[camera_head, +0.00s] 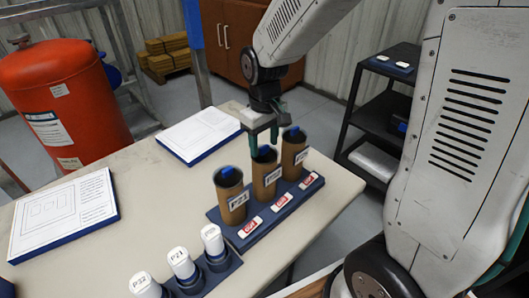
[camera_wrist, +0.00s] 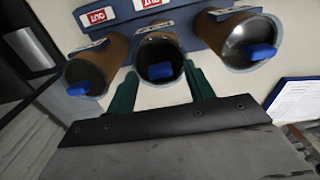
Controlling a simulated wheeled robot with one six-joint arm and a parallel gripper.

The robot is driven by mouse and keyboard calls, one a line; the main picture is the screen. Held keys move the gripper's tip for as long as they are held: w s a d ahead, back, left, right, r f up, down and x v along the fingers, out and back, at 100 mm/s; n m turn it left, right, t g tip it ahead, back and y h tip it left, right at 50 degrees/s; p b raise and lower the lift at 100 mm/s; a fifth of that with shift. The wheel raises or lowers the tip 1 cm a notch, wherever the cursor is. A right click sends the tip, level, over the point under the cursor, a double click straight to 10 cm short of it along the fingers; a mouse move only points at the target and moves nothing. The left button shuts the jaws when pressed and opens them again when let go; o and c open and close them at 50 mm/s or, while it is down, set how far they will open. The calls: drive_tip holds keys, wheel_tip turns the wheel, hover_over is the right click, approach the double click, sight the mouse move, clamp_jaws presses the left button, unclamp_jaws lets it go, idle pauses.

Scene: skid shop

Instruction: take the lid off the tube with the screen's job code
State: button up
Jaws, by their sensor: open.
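Three brown tubes stand in a row in a blue rack (camera_head: 246,238): left tube (camera_head: 230,203), middle tube (camera_head: 264,180) and right tube (camera_head: 293,160). Each has a dark round top with a blue tab; whether this is a recessed lid is hard to tell. Their white labels are too small to read surely. My gripper (camera_head: 263,149) is open and points down over the middle tube. In the wrist view the green fingers (camera_wrist: 160,72) sit either side of the middle tube's (camera_wrist: 158,47) near rim, with its blue tab between them. No readable job-code screen shows.
White-topped cylinders (camera_head: 181,263) marked with codes like P21 and P22 stand in a front blue holder. Red OUT tags (camera_head: 280,201) line the tube rack. White-faced panels (camera_head: 65,213) (camera_head: 200,133) lie on the table. A red tank (camera_head: 65,100) stands left, a black shelf (camera_head: 385,115) right.

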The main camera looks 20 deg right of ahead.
drive_tip(key=shift+f, duration=0.15)
drive_tip(key=c, duration=1)
drive_tip(key=shift+c, duration=0.2)
